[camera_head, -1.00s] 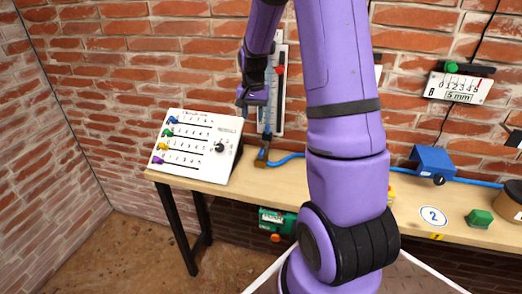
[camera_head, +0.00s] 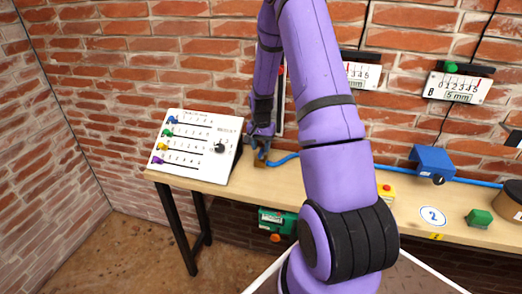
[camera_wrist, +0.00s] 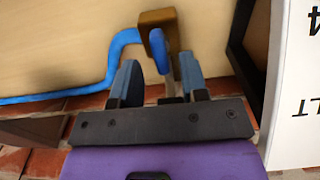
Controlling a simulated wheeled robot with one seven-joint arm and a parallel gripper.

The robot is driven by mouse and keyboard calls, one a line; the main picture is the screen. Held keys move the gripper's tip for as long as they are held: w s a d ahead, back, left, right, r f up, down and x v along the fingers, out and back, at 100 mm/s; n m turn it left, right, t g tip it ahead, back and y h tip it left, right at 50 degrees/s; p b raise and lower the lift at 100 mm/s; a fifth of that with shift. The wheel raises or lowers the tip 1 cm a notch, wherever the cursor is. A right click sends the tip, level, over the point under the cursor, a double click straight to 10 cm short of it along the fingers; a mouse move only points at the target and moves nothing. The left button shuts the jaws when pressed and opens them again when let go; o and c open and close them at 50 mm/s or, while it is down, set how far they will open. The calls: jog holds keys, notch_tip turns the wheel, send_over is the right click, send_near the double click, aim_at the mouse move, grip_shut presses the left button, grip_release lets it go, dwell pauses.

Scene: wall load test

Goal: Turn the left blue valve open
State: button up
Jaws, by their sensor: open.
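The left blue valve shows in the wrist view as a blue handle (camera_wrist: 160,50) on a brass-coloured body (camera_wrist: 152,18), with a blue hose (camera_wrist: 110,68) running off to the left. In the head view its brass body (camera_head: 259,162) sits at the back of the bench, partly hidden by my gripper (camera_head: 262,136). In the wrist view my gripper (camera_wrist: 160,78) is open, with one finger on each side of the line to the handle. The handle lies around the fingertips; I cannot tell whether they touch it.
A white slider panel (camera_head: 196,147) stands just left of the valve; its edge shows at right in the wrist view (camera_wrist: 298,90). The brick wall is close behind. To the right are a blue box (camera_head: 433,160), a green block (camera_head: 480,217) and a yellow box with a red button (camera_head: 386,192).

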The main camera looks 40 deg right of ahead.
jog(key=shift+f, duration=1)
grip_shut()
